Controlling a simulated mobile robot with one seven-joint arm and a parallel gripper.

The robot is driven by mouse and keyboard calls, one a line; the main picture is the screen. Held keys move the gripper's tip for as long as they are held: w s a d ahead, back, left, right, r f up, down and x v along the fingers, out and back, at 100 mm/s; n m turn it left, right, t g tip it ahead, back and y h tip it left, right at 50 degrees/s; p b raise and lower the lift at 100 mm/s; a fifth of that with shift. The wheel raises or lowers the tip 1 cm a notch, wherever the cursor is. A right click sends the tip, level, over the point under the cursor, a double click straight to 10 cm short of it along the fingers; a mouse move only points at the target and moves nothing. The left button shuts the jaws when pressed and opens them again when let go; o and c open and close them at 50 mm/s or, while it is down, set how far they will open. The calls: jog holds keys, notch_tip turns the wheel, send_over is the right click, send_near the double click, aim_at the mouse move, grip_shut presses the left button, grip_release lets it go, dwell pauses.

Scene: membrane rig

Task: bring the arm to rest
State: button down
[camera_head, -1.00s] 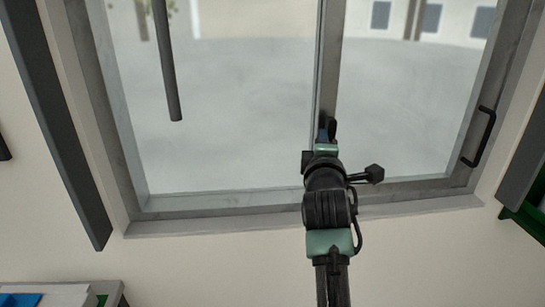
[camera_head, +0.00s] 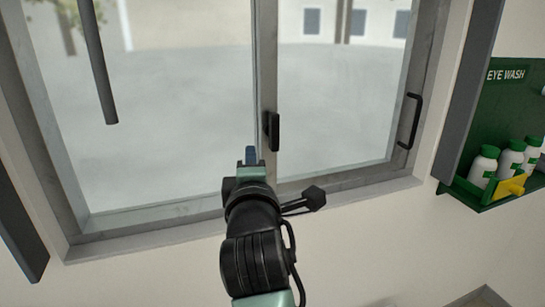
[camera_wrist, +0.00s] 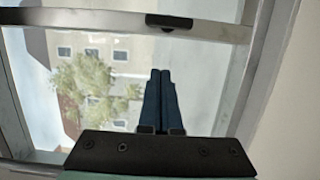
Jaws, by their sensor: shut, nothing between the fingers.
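My gripper (camera_head: 251,155) is in front of the window, below and left of a small black latch (camera_head: 272,132) on the middle window post. In the wrist view my gripper (camera_wrist: 161,72) shows its two blue fingers lying together, with nothing between them. The same latch (camera_wrist: 169,21) is at the top of that view, apart from the fingertips. My arm (camera_head: 255,235) reaches up from the bottom of the head view.
The window frame (camera_head: 145,214) surrounds the arm's end, with a black handle (camera_head: 409,121) at right. A dark rod (camera_head: 97,65) hangs at upper left. A green eye wash station (camera_head: 508,108) with white bottles is on the right wall.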

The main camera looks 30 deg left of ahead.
jog(key=s+d+r+m+t+h, duration=0.1)
jog(key=s+d+r+m+t, duration=0.15)
jog(key=d+r+m, duration=0.45)
jog(key=s+d+r+m+t, duration=0.1)
jog(key=d+r+m+t, duration=0.25)
jog(key=d+r, duration=0.35)
jog(key=s+d+r+m+t+h, duration=0.6)
jog(key=s+d+r+m+h, duration=0.3)
jog(key=d+m, duration=0.5)
notch_tip(320, 180, up, 2)
jog(key=shift+s+d+r+t, duration=0.15)
jog(key=shift+s+t, duration=0.15)
jog(key=shift+s, duration=0.8)
